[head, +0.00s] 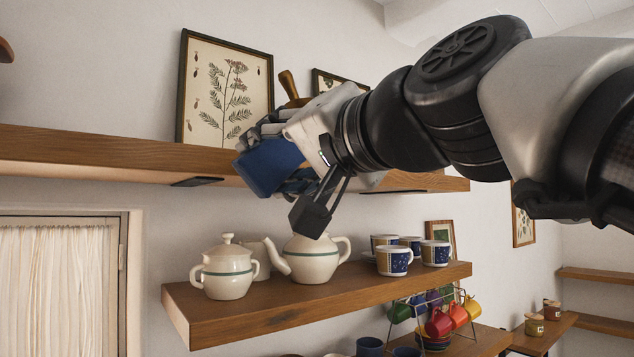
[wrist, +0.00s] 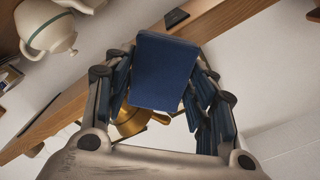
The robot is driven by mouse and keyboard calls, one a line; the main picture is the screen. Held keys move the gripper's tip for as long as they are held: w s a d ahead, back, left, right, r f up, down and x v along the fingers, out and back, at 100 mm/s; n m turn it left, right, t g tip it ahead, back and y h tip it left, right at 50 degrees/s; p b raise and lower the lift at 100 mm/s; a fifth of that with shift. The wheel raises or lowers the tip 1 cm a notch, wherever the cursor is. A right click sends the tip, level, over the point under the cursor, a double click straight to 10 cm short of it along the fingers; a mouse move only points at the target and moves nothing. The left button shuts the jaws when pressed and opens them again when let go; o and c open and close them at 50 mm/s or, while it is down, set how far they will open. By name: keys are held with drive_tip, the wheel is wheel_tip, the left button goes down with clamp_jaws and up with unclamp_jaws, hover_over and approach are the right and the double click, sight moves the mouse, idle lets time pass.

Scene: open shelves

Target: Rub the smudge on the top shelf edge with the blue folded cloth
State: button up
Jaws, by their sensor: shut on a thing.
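The blue folded cloth (head: 268,165) is a dark blue block, held in front of the top shelf (head: 90,152). My gripper (head: 285,158) is shut on it. In the wrist view the cloth (wrist: 163,72) stands between my two fingers, with the wooden shelf edge (wrist: 62,118) running slantwise behind it. I cannot tell whether the cloth touches the edge. I make out no smudge on the visible parts of the edge; the part behind the cloth and my gripper is hidden.
A framed plant print (head: 225,92) and a brass-coloured object (head: 290,88) stand on the top shelf near my gripper. Below, the middle shelf (head: 215,318) bears a lidded pot (head: 228,272), a teapot (head: 312,262) and several patterned mugs (head: 394,260).

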drive_tip(key=shift+s+d+r, duration=0.3)
drive_tip(key=shift+s+r, duration=0.15)
drive_tip(key=shift+s, duration=0.1)
drive_tip(key=shift+p+x, duration=1.15)
drive_tip(key=shift+x, duration=1.2)
drive_tip(key=shift+w, duration=0.1)
drive_tip(key=shift+w+a+f, duration=0.1)
drive_tip(key=shift+w+a, duration=0.1)
drive_tip(key=shift+p+x, duration=0.3)
drive_tip(key=shift+x, duration=0.6)
drive_tip(key=shift+d, duration=0.1)
drive_tip(key=shift+w+d+f+b, duration=0.1)
drive_tip(key=shift+w+d+b, duration=0.35)
drive_tip(key=shift+d, duration=0.1)
drive_tip(key=shift+w+d+b, duration=0.3)
drive_tip(key=shift+w+d, duration=0.65)
drive_tip(key=shift+d, duration=0.25)
drive_tip(key=shift+w+d+b, duration=0.25)
drive_tip(key=shift+w+d, duration=0.65)
drive_tip(key=shift+d, duration=0.3)
